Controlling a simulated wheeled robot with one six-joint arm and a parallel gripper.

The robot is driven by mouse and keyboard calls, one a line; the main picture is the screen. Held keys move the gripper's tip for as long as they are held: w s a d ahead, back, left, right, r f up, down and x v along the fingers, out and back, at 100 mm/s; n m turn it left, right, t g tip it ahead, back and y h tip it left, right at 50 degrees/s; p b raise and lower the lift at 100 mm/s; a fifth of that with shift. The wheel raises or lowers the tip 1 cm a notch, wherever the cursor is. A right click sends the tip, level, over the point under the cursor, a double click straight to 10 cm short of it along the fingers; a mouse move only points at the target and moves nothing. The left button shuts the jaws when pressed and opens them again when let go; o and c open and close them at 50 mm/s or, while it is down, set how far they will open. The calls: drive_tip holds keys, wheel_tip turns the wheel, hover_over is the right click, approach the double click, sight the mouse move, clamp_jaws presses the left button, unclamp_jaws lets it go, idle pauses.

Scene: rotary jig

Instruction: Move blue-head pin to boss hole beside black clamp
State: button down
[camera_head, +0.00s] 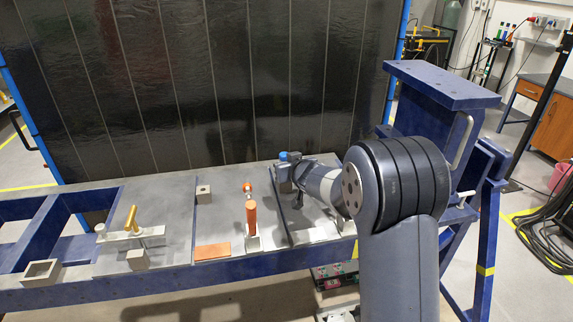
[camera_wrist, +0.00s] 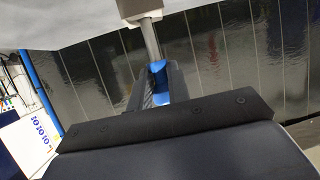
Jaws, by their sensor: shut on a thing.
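My gripper (camera_head: 285,167) is at the right part of the blue bench, partly hidden by my own arm in the head view. In the wrist view my gripper (camera_wrist: 156,85) is shut on the blue head of the pin (camera_wrist: 158,72). The blue head also shows at the jaws in the head view (camera_head: 283,156). The pin's grey shank (camera_wrist: 151,38) runs from the jaws to a pale block (camera_wrist: 138,8); I cannot tell whether it is inside the block or only in line with it. I cannot clearly make out the black clamp; a dark bar (camera_head: 284,218) lies below the gripper.
An orange-handled clamp (camera_head: 251,218) stands left of my gripper, with an orange-headed pin (camera_head: 247,187) behind it. A small holed block (camera_head: 203,193) and a yellow-handled clamp (camera_head: 132,220) are further left. A dark panelled screen (camera_head: 200,90) stands behind the bench.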

drive_tip(key=shift+f+b, duration=1.15)
drive_tip(key=shift+f, duration=0.3)
drive_tip(key=c, duration=1.3)
unclamp_jaws()
drive_tip(key=shift+o, duration=0.2)
drive_tip(key=v, duration=1)
drive_tip(key=shift+s+r, duration=0.2)
drive_tip(key=shift+s, duration=0.15)
drive_tip(key=shift+w+d, duration=0.1)
drive_tip(key=x, duration=1)
drive_tip(key=shift+w+f, duration=0.2)
drive_tip(key=shift+w, duration=0.1)
drive_tip(key=shift+r+p, duration=0.45)
drive_tip(key=shift+r, duration=0.05)
